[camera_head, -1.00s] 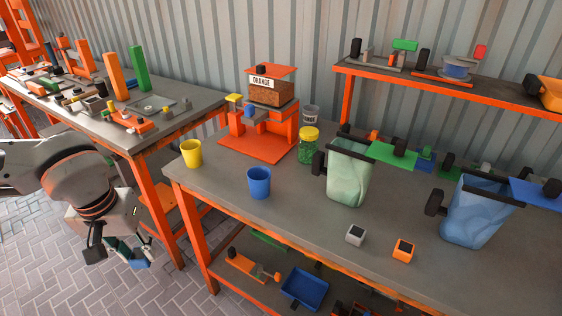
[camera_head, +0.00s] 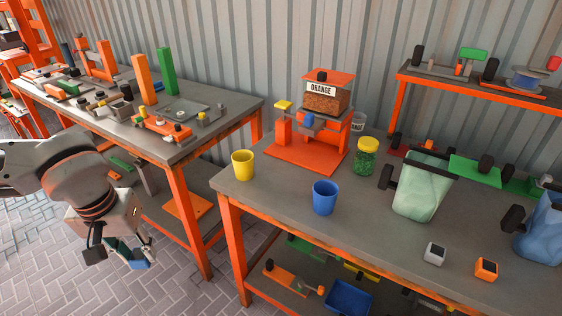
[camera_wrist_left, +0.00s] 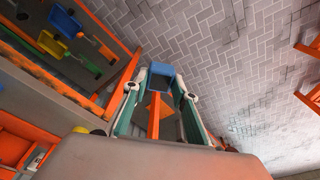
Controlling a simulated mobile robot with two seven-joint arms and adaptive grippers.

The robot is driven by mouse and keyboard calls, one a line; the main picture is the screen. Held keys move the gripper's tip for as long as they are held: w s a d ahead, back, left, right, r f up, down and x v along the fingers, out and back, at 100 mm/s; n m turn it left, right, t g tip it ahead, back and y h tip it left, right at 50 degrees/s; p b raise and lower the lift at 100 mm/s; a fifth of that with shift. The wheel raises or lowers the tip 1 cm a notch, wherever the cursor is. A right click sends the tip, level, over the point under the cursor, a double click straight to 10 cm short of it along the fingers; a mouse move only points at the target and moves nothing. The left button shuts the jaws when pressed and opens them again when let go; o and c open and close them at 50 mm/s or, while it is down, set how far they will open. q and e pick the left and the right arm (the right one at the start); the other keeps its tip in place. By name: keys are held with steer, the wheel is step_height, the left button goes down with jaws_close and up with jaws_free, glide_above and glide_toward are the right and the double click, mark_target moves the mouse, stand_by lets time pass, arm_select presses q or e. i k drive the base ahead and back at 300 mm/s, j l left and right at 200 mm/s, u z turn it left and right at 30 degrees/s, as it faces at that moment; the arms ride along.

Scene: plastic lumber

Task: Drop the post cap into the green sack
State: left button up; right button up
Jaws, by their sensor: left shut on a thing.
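My left gripper (camera_head: 132,257) is low at the left of the head view, beyond the left end of the near bench. It is shut on a small blue hollow post cap (camera_head: 141,264), held above the paved floor. In the left wrist view the blue cap (camera_wrist_left: 163,71) sits between the fingertips (camera_wrist_left: 163,84). The green sack (camera_head: 421,190) stands open on the near bench, right of centre in the head view, hung from a dark bar and well apart from the gripper. Its inside is mostly hidden. My right gripper is not in view.
On the near bench are a yellow cup (camera_head: 243,165), a blue cup (camera_head: 324,198), a green jar (camera_head: 365,158), an orange hopper stand (camera_head: 310,140), a grey block (camera_head: 434,254) and an orange block (camera_head: 485,270). A blue sack (camera_head: 545,230) is at the right edge. Another bench (camera_head: 100,108) stands behind left.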

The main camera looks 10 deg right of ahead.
mark_target(403, 210)
steer(key=j+z, duration=0.3)
steer(key=i+j+z, duration=0.1)
steer(key=j+z, duration=0.15)
steer(key=z, duration=1.4)
